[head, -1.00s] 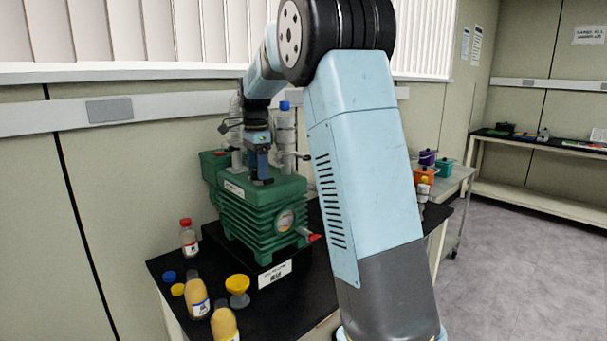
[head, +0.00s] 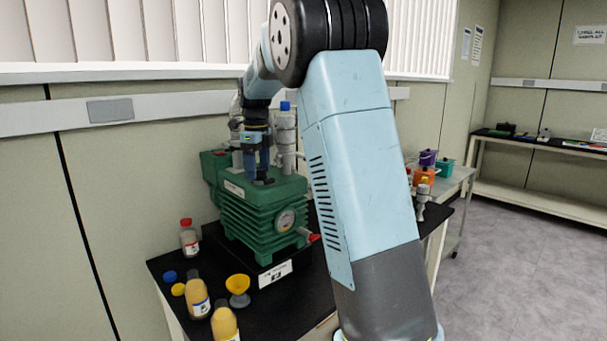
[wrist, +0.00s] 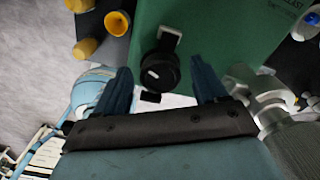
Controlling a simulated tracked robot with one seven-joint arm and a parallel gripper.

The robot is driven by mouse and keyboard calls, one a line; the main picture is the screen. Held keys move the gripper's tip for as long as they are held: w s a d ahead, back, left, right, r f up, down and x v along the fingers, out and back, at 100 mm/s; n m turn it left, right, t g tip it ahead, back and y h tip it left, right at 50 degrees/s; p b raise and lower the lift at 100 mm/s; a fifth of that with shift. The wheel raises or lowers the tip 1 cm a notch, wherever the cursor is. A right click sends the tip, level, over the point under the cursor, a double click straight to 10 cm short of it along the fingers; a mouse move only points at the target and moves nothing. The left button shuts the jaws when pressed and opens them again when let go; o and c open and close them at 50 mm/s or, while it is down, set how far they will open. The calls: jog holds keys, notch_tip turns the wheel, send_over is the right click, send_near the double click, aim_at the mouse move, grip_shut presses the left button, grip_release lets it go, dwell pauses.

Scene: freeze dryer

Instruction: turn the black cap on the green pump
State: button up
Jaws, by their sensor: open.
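The green pump (head: 262,213) stands on a black bench. In the wrist view its green top (wrist: 218,35) fills the upper middle. The black cap (wrist: 158,74), with a small white mark, shows there between my fingers' tips. My gripper (wrist: 162,66) is open, one finger on each side of the cap, with visible gaps on both sides. In the head view my gripper (head: 257,176) points down over the pump's top. From there I cannot clearly tell the cap from the fingers.
A metal fitting with a blue top (head: 285,125) rises close behind the gripper. A red-capped bottle (head: 188,238), a yellow funnel (head: 238,287) and yellow-filled bottles (head: 197,298) stand left and in front of the pump. The wall is close behind.

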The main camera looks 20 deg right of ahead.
aim_at(258, 170)
jog(key=m, duration=0.2)
jog(key=shift+m, duration=0.4)
jog(key=shift+r, duration=0.35)
notch_tip(258, 170, up, 13)
jog(key=s+f+n+t, duration=0.2)
jog(key=s+f+n, duration=0.1)
jog(key=s+n, duration=0.8)
jog(key=s+f+n+t, duration=0.2)
jog(key=s+f+n, duration=0.2)
jog(key=s+n, duration=0.7)
jog(key=shift+s+d+y, duration=0.3)
jog(key=shift+s+d, duration=0.1)
jog(key=shift+s, duration=3.35)
